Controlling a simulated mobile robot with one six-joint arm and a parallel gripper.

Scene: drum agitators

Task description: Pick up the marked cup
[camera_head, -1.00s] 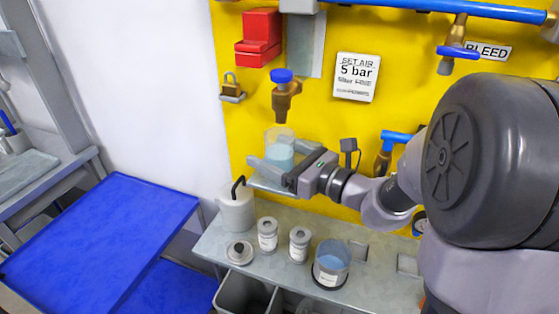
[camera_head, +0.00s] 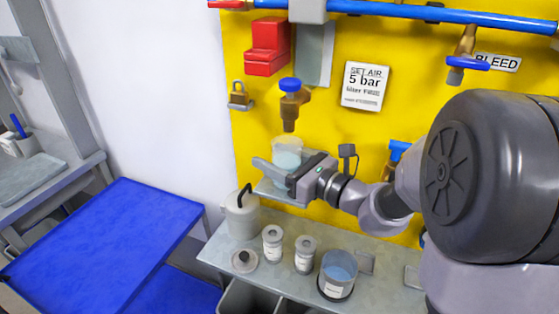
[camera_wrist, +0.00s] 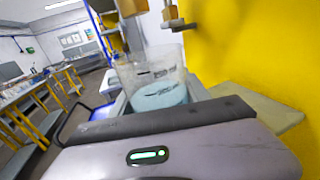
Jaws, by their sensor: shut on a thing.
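A clear cup (camera_head: 288,152) with pale blue liquid is held between the fingers of my gripper (camera_head: 276,172). My gripper is shut on it and holds it upright, above the shelf and just below a brass tap with a blue handle (camera_head: 290,86). In the wrist view the cup (camera_wrist: 157,88) stands just beyond the gripper body, with its liquid level low inside and a dark mark on its wall. The fingertips are partly hidden by the cup in the wrist view.
A yellow panel (camera_head: 330,125) with taps and pipes stands close behind. A blue-topped table (camera_head: 100,240) is at left.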

